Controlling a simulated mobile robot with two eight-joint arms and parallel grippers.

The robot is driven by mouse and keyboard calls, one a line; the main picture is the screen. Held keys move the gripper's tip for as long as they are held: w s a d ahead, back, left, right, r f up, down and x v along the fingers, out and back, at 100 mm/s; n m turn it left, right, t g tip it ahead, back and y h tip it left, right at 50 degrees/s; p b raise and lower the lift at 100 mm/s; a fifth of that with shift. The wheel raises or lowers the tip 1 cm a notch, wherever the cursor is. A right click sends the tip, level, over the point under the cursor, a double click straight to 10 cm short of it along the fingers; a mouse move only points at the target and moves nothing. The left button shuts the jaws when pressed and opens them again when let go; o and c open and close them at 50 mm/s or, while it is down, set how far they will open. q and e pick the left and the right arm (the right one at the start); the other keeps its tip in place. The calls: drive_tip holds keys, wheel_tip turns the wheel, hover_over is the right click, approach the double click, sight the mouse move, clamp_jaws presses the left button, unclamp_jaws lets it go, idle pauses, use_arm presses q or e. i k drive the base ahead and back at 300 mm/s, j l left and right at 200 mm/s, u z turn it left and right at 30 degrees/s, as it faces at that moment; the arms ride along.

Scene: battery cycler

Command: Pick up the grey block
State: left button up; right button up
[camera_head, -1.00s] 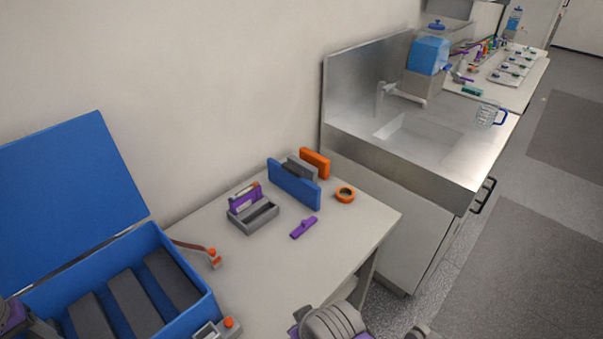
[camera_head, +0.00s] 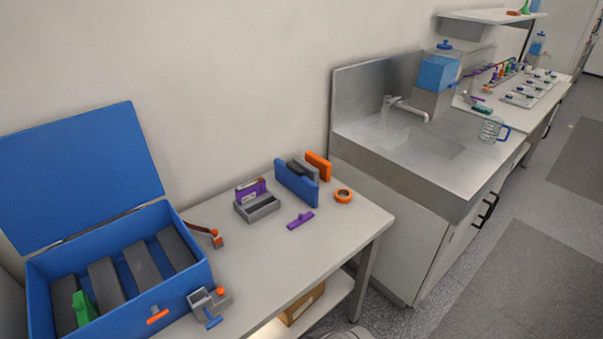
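A grey block (camera_head: 304,167) stands on the white table toward the back right. It stands between a blue block (camera_head: 296,184) in front and an orange block (camera_head: 318,166) behind. Its lower front is hidden by the blue block. Several dark grey slabs also lie inside the open blue case (camera_head: 205,277) at the left; one of them (camera_head: 142,266) is near the middle of the case. Neither gripper is in view; only a sliver of a grey part of mine shows at the bottom edge.
An orange tape roll (camera_head: 343,196), a purple tool (camera_head: 300,220) and a grey holder (camera_head: 262,207) are near the blocks. The table's front middle (camera_head: 290,262) is clear. A metal sink counter (camera_head: 430,185) stands to the right.

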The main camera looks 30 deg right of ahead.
sight(311, 172)
drive_tip(key=l+u, duration=0.35)
drive_tip(key=l, duration=0.65)
drive_tip(key=l+u, duration=0.35)
drive_tip(key=l, duration=0.7)
drive_tip(key=i+l+u, duration=0.15)
drive_tip(key=i+l, duration=0.25)
drive_tip(key=l, duration=0.15)
